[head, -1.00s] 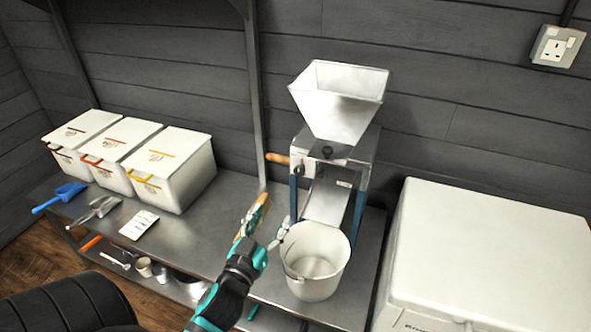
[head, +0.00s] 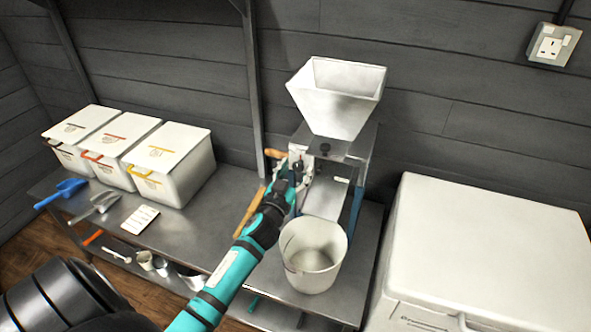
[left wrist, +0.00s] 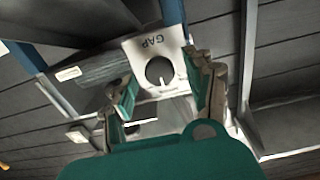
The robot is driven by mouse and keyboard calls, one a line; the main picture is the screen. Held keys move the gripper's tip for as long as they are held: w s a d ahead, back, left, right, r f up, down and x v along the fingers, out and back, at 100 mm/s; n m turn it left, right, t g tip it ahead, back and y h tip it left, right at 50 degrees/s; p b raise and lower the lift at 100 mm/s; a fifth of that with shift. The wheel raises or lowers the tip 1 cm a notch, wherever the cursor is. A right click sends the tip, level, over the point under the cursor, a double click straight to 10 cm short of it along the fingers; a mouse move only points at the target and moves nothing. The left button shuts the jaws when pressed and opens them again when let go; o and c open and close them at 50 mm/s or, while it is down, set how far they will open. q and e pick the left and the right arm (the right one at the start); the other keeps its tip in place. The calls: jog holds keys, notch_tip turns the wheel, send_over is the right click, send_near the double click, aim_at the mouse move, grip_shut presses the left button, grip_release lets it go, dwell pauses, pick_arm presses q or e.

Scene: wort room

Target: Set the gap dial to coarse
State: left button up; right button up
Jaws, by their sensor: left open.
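The grain mill (head: 361,150) stands on the metal bench with its white hopper (head: 336,95) on top. In the left wrist view, a pale plate (left wrist: 136,50) marked GAP carries a round dark dial (left wrist: 159,70). A light pointer mark on the dial points toward the bottom of that picture. I cannot read any setting words. My left gripper (left wrist: 166,90) is open, with one finger on each side of the dial; I cannot tell whether they touch it. In the head view my left gripper (head: 294,166) is at the mill's left front and covers the plate. My right gripper is not in view.
A white bucket (head: 313,262) stands below the mill chute, close to my left forearm. A wooden-handled brush (head: 250,211) lies left of the arm. Three lidded bins (head: 176,165), scoops and a card (head: 140,219) are farther left. A big white chest (head: 490,250) is at right.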

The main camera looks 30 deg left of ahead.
pick_arm(q)
jog(key=shift+w, duration=0.2)
jog(key=shift+c, duration=0.2)
jog(key=c, duration=1.1)
grip_shut()
jog(key=shift+m, duration=0.3)
jog(key=m, duration=0.3)
jog(key=shift+m, duration=2.6)
